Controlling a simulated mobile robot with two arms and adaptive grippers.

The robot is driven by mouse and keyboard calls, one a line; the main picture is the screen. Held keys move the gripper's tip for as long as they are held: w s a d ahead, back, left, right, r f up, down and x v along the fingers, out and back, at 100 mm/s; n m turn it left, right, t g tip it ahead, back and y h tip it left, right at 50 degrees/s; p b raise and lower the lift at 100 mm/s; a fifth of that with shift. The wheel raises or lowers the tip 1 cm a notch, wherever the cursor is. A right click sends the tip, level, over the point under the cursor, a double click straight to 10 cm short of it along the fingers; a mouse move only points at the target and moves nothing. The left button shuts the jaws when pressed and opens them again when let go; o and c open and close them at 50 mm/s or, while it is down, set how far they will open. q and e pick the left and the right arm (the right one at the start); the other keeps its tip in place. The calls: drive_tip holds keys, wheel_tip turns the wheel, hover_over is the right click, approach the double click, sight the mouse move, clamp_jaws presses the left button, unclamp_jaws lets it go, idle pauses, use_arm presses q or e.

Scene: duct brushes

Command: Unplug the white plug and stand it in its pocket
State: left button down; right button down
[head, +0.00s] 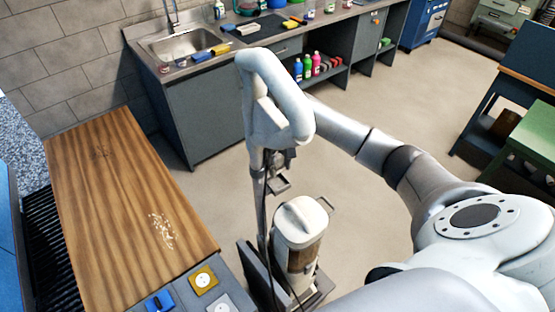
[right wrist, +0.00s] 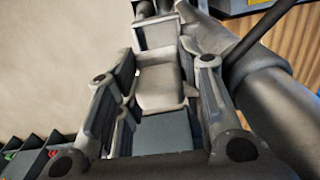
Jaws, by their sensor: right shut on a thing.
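My right gripper (head: 280,178) points down from the end of my right arm, above and just behind a pale canister machine. In the right wrist view its fingers (right wrist: 155,75) stand on both sides of a pale block (right wrist: 160,85), which by colour fits the white plug; its pins are not visible. In the head view the plug cannot be made out at the gripper. Below the wood table's front corner are a yellow socket plate (head: 203,281), a grey socket plate (head: 220,304) and a blue plate with a blue plug (head: 159,302). My left gripper is out of view.
The canister machine (head: 300,222) stands close below the gripper. The wood table (head: 120,205) is at left. A sink counter (head: 205,125) runs along the back. Dark compartments (right wrist: 35,155) with green and red show at lower left in the wrist view. Floor is open at centre right.

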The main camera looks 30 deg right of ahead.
sight(278, 184)
drive_tip(key=shift+s+f, duration=0.1)
drive_tip(key=shift+f, duration=0.55)
wheel_tip(278, 184, down, 2)
drive_tip(key=shift+f, duration=0.1)
drive_tip(key=shift+f+b, duration=0.5)
drive_tip(key=shift+f, duration=0.9)
drive_tip(key=shift+f, duration=0.1)
drive_tip(key=c, duration=0.9)
unclamp_jaws()
drive_tip(key=shift+a, duration=0.1)
drive_tip(key=shift+c, duration=0.2)
drive_tip(key=shift+o, duration=0.2)
drive_tip(key=shift+f, duration=0.1)
